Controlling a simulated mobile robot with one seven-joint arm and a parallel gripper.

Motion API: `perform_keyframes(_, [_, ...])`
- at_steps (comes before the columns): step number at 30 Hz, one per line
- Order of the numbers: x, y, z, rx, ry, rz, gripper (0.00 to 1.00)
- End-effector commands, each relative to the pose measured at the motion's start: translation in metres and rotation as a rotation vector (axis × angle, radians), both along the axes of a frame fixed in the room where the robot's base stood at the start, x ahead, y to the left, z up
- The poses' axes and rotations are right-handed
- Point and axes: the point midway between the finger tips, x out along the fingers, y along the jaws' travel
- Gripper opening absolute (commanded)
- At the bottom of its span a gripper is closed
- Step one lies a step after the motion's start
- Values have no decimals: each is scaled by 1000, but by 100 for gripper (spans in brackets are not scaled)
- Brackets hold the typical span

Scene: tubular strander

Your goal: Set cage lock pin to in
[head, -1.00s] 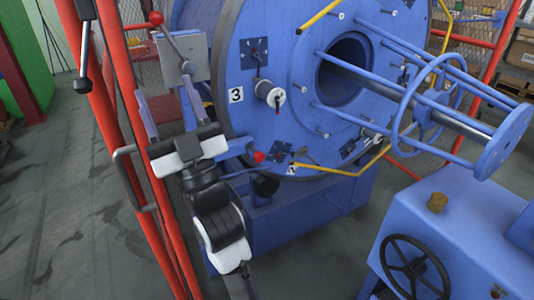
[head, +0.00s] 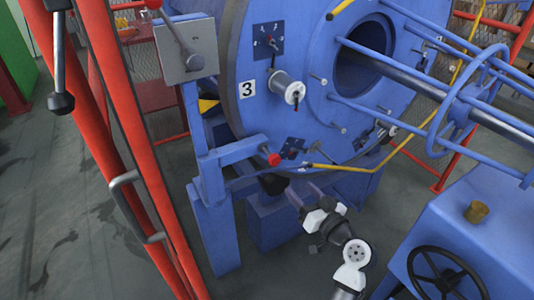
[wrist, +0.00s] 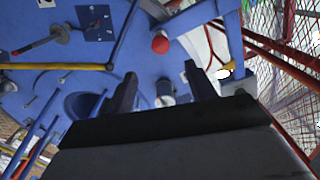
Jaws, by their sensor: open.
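A red knob (head: 273,160), which looks like the end of the cage lock pin, sits at the end of a blue bracket arm (head: 240,155) beside the big blue cage disc (head: 330,110). How far in the pin sits I cannot tell. In the wrist view the red knob (wrist: 160,43) shows beyond and above the gap between my fingers. My gripper (head: 305,197) is open and empty, below and right of the knob and apart from it. Its two dark fingers (wrist: 160,88) stand apart in the wrist view.
A red guard frame (head: 125,130) with a grey handle (head: 137,205) stands at left. A grey box (head: 186,50) with a lever is above the bracket. A yellow bar (head: 385,153) runs right of the knob. A blue cabinet (head: 455,240) with a black handwheel (head: 447,275) is at right.

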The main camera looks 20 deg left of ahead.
Motion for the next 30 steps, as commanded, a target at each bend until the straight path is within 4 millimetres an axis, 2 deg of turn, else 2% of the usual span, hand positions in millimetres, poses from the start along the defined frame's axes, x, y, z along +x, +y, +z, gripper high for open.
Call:
perform_keyframes(4, [2,2,0,1,1,0,55])
perform_keyframes(8, [10,12,2,2,0,2,55])
perform_keyframes(21, [65,84,3,0,1,3,55])
perform_keyframes(30, [84,107,1,1,1,0,55])
